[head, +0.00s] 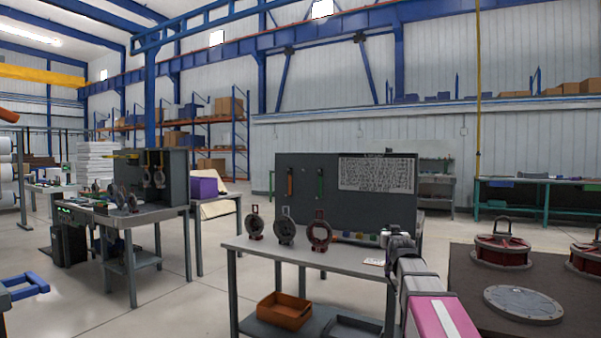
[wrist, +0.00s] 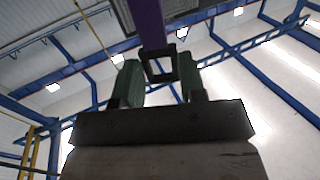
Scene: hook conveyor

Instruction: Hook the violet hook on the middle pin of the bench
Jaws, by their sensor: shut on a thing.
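The violet hook (wrist: 150,25) shows in the wrist view as a violet bar running up from between my gripper's green fingers. My gripper (wrist: 160,80) is shut on it, with a dark square frame at the bar's lower end between the fingers. In the head view my gripper (head: 398,243) is at the right front of the bench (head: 355,259), and I cannot make out the violet hook there. The bench has a dark upright panel (head: 345,210). An orange hook (head: 290,182) and a green hook (head: 320,184) hang on its left part. I cannot make out the middle pin clearly.
Three round ring-shaped parts on stands (head: 285,228) are on the bench's left side. A printed sheet (head: 377,173) is on the panel. An orange bin (head: 284,310) is on the lower shelf. A dark table (head: 470,285) with red-and-grey round parts stands at the right.

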